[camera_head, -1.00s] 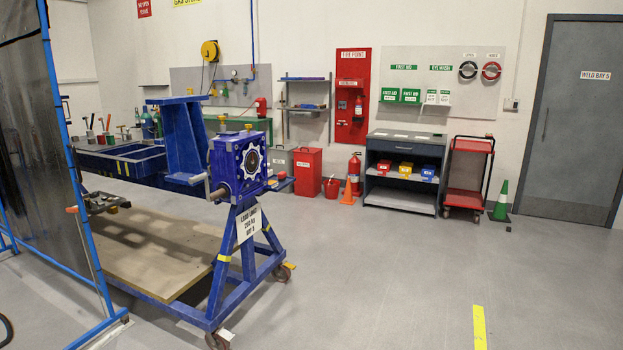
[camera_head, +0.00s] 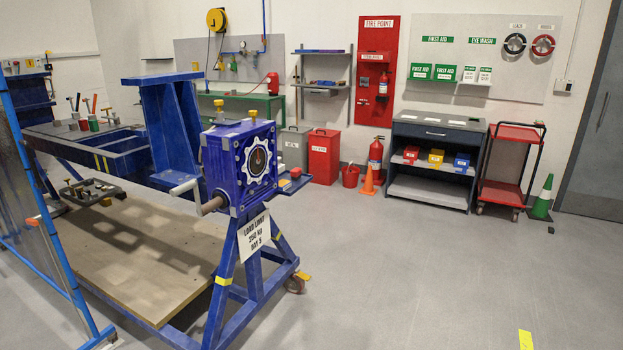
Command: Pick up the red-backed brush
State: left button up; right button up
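I cannot make out a red-backed brush in this view. Several small upright tools (camera_head: 88,115) stand on the bench behind the jig, too small to tell apart. A small tray with little items (camera_head: 294,182) shows just right of the jig's gearbox, and its contents are unclear. Neither of my grippers is in view.
The blue rotary jig (camera_head: 238,165) with its wheeled frame stands left of centre, above a wooden board (camera_head: 150,262). A blue-framed screen (camera_head: 45,230) stands at the left edge. A drawer cabinet (camera_head: 433,133) and red trolley (camera_head: 507,162) line the wall.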

aim_at(296, 174)
jog(key=i+z, duration=0.2)
jog(key=i, duration=0.8)
jog(key=i+j+z, duration=0.2)
jog(key=i, duration=0.75)
jog(key=l, duration=0.1)
